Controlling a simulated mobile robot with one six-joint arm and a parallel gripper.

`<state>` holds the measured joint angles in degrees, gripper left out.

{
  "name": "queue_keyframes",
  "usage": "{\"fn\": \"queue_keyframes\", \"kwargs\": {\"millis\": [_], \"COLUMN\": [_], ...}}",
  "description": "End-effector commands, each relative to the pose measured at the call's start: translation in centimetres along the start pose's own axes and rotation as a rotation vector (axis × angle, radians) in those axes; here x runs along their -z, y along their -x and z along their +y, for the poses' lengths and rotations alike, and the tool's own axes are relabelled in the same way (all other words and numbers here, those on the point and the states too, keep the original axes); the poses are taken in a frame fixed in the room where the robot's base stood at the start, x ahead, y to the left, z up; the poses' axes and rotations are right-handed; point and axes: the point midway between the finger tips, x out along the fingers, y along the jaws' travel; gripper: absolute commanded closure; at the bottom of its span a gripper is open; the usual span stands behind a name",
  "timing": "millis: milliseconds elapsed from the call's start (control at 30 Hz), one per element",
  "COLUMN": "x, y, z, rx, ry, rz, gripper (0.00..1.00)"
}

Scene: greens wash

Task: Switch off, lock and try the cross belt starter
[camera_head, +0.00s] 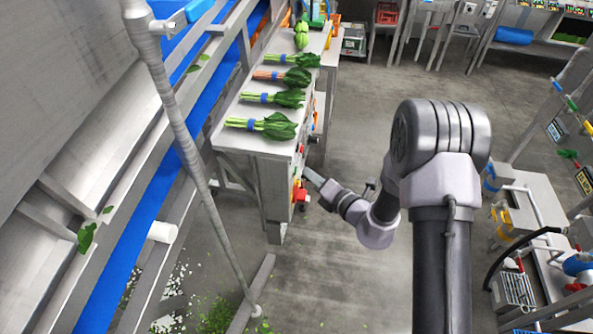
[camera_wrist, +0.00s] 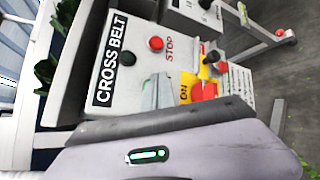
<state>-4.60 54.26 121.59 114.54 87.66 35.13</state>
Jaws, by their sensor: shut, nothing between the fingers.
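The cross belt starter is a grey box that fills the middle of the wrist view (camera_wrist: 128,88), seen sideways. It bears a black CROSS BELT label (camera_wrist: 110,58), a red button (camera_wrist: 156,43) beside the word STOP, and a black button (camera_wrist: 127,58). A yellow plate with a red handle (camera_wrist: 204,91) has ON written beside it; the handle's exact position is hard to tell. My gripper (camera_head: 308,174) is shut and empty, close to the starter at the table end. Its body covers the lower part of the wrist view. I cannot tell whether it touches anything.
Bundled greens (camera_head: 262,125) lie in a row on the steel table (camera_head: 238,142) above the starter. A blue conveyor belt (camera_head: 130,250) runs along the left. Another grey control box (camera_wrist: 200,12) stands beyond the starter. The floor (camera_head: 340,120) right of the table is open.

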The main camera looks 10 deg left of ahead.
Motion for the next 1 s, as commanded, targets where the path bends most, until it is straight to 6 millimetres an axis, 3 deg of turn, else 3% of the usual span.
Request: {"fn": "queue_keyframes", "kwargs": {"millis": [1000], "x": [0.42], "y": [-0.62], "z": [0.48], "rx": [0.000], "ry": [0.000], "rz": [0.000], "gripper": [1.00]}}
